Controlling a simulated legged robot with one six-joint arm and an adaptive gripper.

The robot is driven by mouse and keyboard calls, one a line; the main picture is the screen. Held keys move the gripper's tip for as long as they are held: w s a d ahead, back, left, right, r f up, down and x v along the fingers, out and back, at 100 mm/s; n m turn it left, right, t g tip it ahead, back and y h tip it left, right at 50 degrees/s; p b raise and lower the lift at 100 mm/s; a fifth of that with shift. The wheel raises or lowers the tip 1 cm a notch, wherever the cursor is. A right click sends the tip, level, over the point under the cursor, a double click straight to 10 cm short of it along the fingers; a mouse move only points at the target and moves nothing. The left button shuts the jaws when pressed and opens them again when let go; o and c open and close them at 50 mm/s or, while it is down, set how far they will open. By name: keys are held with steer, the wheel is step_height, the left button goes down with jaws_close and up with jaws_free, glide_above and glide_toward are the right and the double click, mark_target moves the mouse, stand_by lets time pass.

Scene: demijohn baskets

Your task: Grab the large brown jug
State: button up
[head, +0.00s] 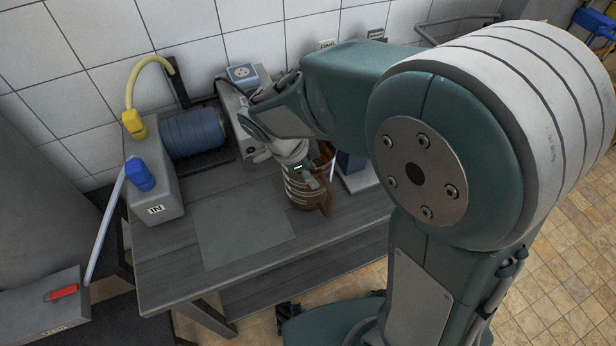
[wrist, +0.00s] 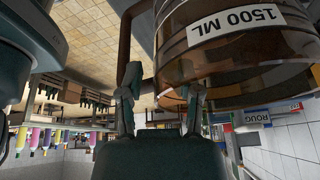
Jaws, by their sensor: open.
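The large brown jug (head: 300,192) stands upright on the dark grey wooden table in the head view, with its handle (head: 326,203) to the right. In the wrist view the jug (wrist: 235,55) appears upside down as clear brown glass with a "1500 ML" label, its handle (wrist: 126,40) at the left. My gripper (head: 305,172) is at the jug's upper part and hides some of it. In the wrist view my gripper (wrist: 163,80) is open, one finger over the handle's end and the other in front of the jug's body. Contact cannot be told.
A blue-white box (head: 352,170) stands close right of the jug. A grey mat (head: 243,225) lies clear on the table to its left. A blue spool (head: 193,133) and a grey "IN" box (head: 155,190) with yellow and blue fittings stand farther left. A tiled wall is behind.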

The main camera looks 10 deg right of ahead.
steer(key=shift+d+f, duration=0.5)
steer(key=shift+f, duration=0.05)
steer(key=shift+a, duration=0.1)
jaws_close()
steer(key=shift+a, duration=0.1)
steer(key=shift+r, duration=0.1)
steer(key=shift+w+r, duration=0.1)
steer(key=shift+r, duration=0.3)
step_height(320, 180, up, 3)
steer(key=shift+a+f, duration=0.1)
steer(key=s+a+r, duration=0.8)
steer(key=s+r, duration=0.1)
steer(key=s, duration=0.2)
steer(key=shift+a+r, duration=0.15)
